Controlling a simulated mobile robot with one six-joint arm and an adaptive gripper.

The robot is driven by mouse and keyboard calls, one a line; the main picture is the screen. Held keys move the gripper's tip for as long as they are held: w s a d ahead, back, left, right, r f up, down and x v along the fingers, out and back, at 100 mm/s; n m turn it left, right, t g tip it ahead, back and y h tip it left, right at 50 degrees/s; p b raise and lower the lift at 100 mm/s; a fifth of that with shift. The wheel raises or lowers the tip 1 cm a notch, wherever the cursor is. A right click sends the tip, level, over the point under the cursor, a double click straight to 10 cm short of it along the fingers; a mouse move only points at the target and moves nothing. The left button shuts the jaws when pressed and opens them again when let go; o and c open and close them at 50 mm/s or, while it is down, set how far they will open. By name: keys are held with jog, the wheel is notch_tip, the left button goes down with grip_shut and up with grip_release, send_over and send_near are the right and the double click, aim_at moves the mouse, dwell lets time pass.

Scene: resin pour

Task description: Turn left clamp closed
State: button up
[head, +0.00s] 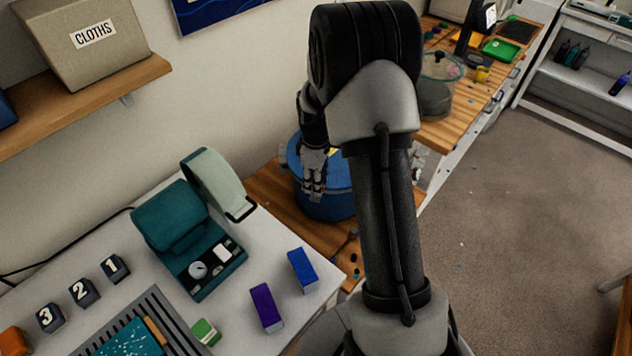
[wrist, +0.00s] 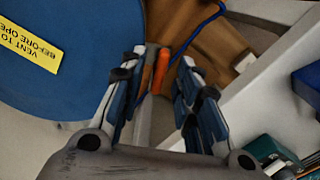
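A blue pot (head: 335,205) stands on the wooden bench, partly hidden by my arm. In the wrist view its round blue lid (wrist: 60,95) fills the left, with a yellow label (wrist: 30,48) reading "VENT TO BEFORE OPE…". A clamp with an orange lever (wrist: 162,68) shows at the lid's edge, between my fingertips. Its lower part is hard to make out. My gripper (wrist: 160,75) is open, one finger on each side of the clamp, with gaps visible. In the head view my gripper (head: 313,192) hangs at the pot's near left side and hides the clamp.
A shelf (head: 80,105) with a CLOTHS box (head: 90,45) is above.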

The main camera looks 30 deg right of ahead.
jog(key=shift+f, duration=0.1)
jog(key=shift+c, duration=0.5)
grip_shut()
